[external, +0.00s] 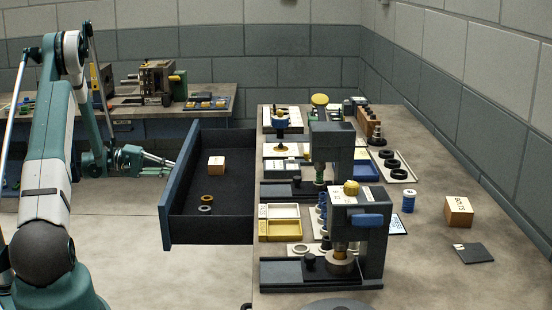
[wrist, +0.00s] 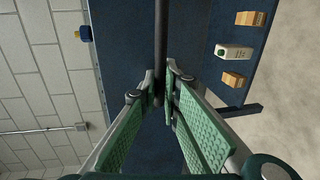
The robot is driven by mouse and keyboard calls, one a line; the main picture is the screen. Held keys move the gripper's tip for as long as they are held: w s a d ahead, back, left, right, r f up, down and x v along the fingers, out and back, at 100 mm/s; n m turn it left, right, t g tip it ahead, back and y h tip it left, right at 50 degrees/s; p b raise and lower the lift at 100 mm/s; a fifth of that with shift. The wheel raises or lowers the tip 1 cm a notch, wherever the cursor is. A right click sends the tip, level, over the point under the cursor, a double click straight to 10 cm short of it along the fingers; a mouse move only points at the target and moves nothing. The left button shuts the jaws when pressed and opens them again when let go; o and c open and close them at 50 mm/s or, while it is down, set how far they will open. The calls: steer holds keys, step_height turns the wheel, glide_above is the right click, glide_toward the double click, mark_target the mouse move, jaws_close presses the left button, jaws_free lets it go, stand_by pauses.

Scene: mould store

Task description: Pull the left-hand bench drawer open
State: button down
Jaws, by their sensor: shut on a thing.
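The bench drawer (external: 208,238) stands pulled out from the bench's left side, its blue front facing my arm. Inside it lie a small labelled box (external: 216,166), a tan ring (external: 208,198) and a grey ring (external: 205,209). My gripper (external: 173,166) is at the outer side of the drawer front. In the wrist view my gripper's green-padded fingers (wrist: 162,92) are shut on the dark bar handle (wrist: 161,42), one finger on each side. The handle is hidden behind the front in the external view.
The bench top (external: 420,245) carries two presses, trays, black rings, a blue spool (external: 409,200) and a labelled box (external: 459,211). A second bench (external: 215,92) stands behind. The wrist view shows a white bottle (wrist: 233,52) between two boxes. Floor left of the drawer is clear.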

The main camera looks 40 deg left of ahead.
steer(key=c, duration=2.8)
jaws_free()
steer(key=shift+v, duration=6.05)
steer(key=shift+w+d, duration=0.1)
